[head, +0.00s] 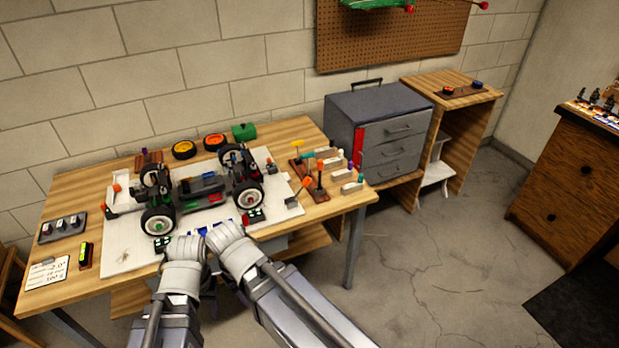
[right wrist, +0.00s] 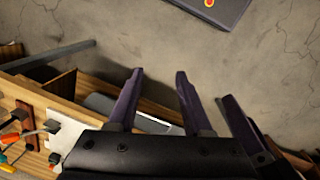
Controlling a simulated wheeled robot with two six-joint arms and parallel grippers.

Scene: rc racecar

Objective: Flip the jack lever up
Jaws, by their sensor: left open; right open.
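The RC car (head: 203,190), with black tyres and white-rimmed wheels, stands on a white mat (head: 125,253) on the wooden bench. A small orange-tipped lever (head: 306,183) tilts up at the mat's right edge, and another orange-tipped piece (head: 117,188) is at its left edge. I cannot tell which is the jack lever. My left gripper (head: 209,304) is low in front of the bench, mostly hidden by my arms. My right gripper (right wrist: 159,73) is open and empty, its dark fingers apart in the right wrist view. Neither gripper touches the car or levers.
A tool stand (head: 317,193) and several small blocks are at the bench's right end. A grey drawer box (head: 375,125) stands beyond it. A note card (head: 47,272) and a switch tray (head: 62,228) lie at left.

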